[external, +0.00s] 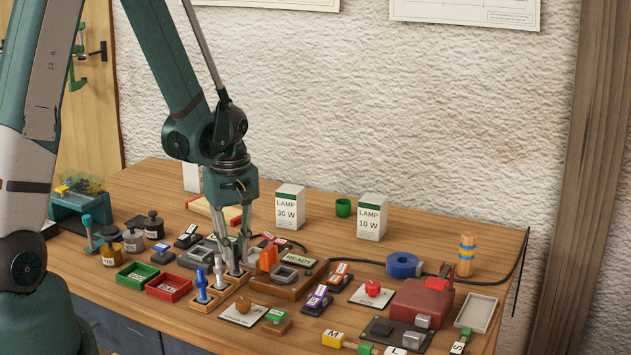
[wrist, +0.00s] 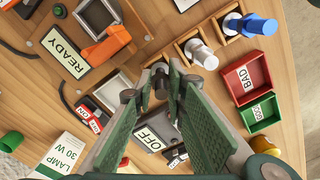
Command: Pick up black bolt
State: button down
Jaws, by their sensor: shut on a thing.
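My gripper (external: 237,262) points down at the right end of a row of wooden bolt holders (external: 208,298). In the wrist view my gripper (wrist: 160,82) has its fingertips close together around a small dark piece, the black bolt (wrist: 160,85). The fingers hide most of it, and I cannot tell if it is still seated in its holder. A white-grey bolt (external: 219,271) and a blue bolt (external: 201,286) stand upright in the neighbouring holders. They also show in the wrist view, the white-grey one (wrist: 202,54) and the blue one (wrist: 257,25).
A red BAD tray (external: 169,288) and a green tray (external: 137,275) lie left of the holders. The READY fixture (external: 299,262) with an orange clamp (external: 267,258) is close on the right. Labelled switches, two lamp boxes (external: 290,206) and a red vise (external: 421,301) crowd the bench.

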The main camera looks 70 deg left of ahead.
jog(key=shift+r, duration=0.1)
jog(key=shift+r+p, duration=0.3)
jog(key=shift+r, duration=4.6)
jog(key=shift+w, duration=0.15)
